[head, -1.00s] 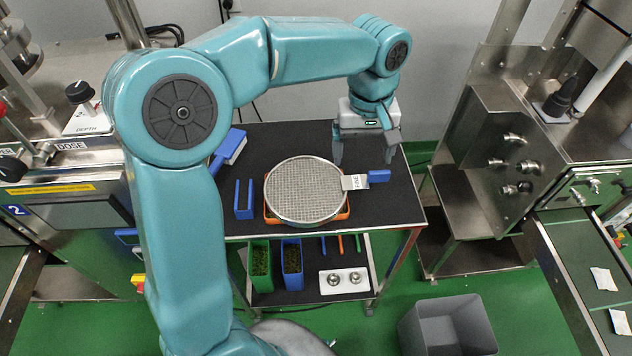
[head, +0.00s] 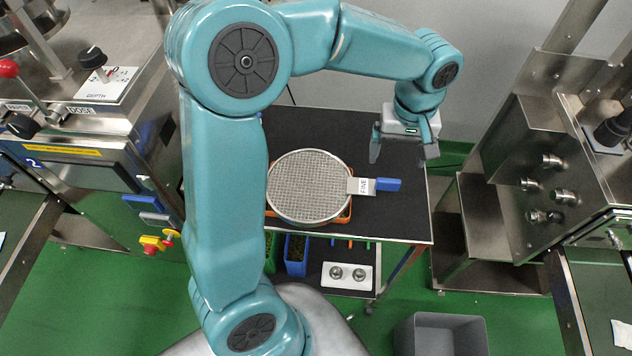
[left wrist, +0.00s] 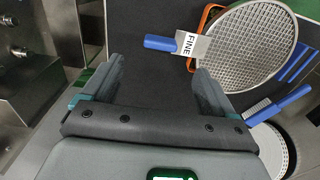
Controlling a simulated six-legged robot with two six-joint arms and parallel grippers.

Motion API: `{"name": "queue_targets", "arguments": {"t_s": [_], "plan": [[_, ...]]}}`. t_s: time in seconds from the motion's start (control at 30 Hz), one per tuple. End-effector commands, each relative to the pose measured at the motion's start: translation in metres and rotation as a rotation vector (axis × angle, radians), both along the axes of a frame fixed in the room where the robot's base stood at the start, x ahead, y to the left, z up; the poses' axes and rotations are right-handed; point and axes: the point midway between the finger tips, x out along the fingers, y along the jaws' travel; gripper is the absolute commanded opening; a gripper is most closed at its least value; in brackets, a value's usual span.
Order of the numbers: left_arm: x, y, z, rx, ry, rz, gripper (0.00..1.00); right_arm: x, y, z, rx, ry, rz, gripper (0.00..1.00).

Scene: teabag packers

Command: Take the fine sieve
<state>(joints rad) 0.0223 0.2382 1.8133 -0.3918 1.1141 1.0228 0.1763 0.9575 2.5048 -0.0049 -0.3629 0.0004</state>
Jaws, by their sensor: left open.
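The fine sieve (head: 308,186) is a round mesh sieve with a metal rim. It rests over an orange tray (head: 346,216) on the black table top. Its tab marked FINE and its blue handle (head: 388,184) point right. In the left wrist view the sieve (left wrist: 252,45) is at upper right and its blue handle (left wrist: 166,43) is ahead of the fingers. My left gripper (head: 400,155) is open and empty, just behind the handle and apart from it. It also shows in the left wrist view (left wrist: 155,85). My right gripper is not in view.
A lower shelf holds a blue container (head: 296,255) and a white block with two metal knobs (head: 347,275). A grey bin (head: 440,335) stands on the green floor. Steel machines flank the table. In the left wrist view, a blue-handled brush (left wrist: 280,104) lies near a white round thing (left wrist: 275,150).

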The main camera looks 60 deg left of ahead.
Motion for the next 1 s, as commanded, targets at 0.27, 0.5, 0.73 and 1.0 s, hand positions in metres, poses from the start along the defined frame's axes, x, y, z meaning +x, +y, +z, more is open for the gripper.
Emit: {"name": "queue_targets", "arguments": {"t_s": [0.27, 0.5, 0.73, 1.0], "plan": [[0.000, 0.000, -0.038, 0.000, 0.001, 0.000, 0.87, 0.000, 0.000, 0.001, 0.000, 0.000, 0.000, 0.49], [0.000, -0.002, -0.068, -0.001, 0.006, -0.001, 0.87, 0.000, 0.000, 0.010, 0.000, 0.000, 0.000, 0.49], [0.003, -0.002, -0.091, 0.000, 0.000, 0.000, 0.87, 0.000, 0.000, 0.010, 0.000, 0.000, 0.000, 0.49], [0.003, -0.002, -0.091, -0.001, -0.001, 0.000, 0.61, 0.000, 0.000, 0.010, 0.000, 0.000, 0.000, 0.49]]}}
